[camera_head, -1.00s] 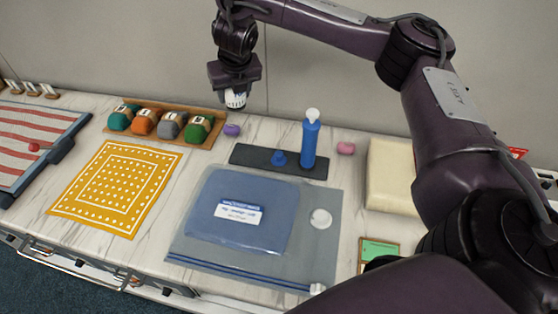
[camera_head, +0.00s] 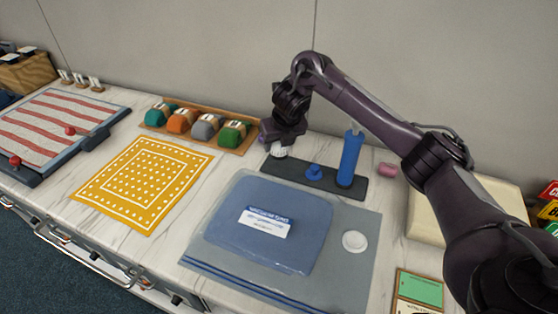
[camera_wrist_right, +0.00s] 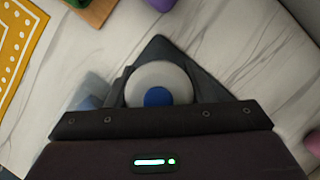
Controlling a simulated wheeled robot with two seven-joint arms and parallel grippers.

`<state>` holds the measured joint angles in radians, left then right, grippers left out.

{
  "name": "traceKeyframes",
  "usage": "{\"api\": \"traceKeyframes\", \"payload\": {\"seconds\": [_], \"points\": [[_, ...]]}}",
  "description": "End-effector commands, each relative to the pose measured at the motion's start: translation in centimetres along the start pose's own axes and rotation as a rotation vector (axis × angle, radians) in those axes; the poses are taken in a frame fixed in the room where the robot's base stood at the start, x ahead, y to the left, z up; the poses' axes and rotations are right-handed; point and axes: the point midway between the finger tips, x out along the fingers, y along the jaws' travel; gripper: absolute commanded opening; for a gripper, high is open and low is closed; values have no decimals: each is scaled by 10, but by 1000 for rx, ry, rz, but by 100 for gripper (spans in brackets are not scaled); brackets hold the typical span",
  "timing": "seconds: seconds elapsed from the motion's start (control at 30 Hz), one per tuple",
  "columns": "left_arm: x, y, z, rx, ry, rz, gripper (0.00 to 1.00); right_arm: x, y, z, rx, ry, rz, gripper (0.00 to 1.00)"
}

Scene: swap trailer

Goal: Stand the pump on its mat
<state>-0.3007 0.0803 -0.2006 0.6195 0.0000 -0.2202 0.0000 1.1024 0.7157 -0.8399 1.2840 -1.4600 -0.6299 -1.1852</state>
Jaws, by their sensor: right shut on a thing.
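My right gripper (camera_head: 281,143) is shut on a white round piece (camera_head: 279,152) with a blue centre, which I take to be the pump. It is over the left end of a dark mat (camera_head: 327,186), close above or touching it; I cannot tell which. In the right wrist view the white piece (camera_wrist_right: 163,82) shows between the jaws, over a pointed corner of the mat (camera_wrist_right: 158,49). A small blue knob-like piece (camera_head: 313,172) and a tall blue cylinder (camera_head: 350,160) stand on the mat to the right. My left gripper is not in view.
A blue bag (camera_head: 265,222) with a label lies in front of the mat, a white disc (camera_head: 354,241) at its right. A yellow patterned cloth (camera_head: 145,184) lies left.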

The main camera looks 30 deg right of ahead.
Motion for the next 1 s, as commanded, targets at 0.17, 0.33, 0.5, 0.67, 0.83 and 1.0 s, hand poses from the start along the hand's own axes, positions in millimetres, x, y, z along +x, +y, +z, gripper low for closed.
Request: {"api": "traceKeyframes", "payload": {"seconds": [0.17, 0.33, 0.5, 0.67, 0.83, 1.0], "points": [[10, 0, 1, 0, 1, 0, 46, 14, 1, -6, 0, 1, 2, 14], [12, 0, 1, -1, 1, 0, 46, 34, 0, -15, 1, 2, 1, 14], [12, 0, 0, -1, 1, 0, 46, 37, 0, -15, 1, -2, 1, 14], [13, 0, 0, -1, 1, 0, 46, 38, 0, -15, 1, -1, 1, 14], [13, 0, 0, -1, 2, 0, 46, 39, 0, -16, 0, 0, 0, 65], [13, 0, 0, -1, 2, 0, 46, 39, 0, -16, 0, 0, 0, 70]]}}
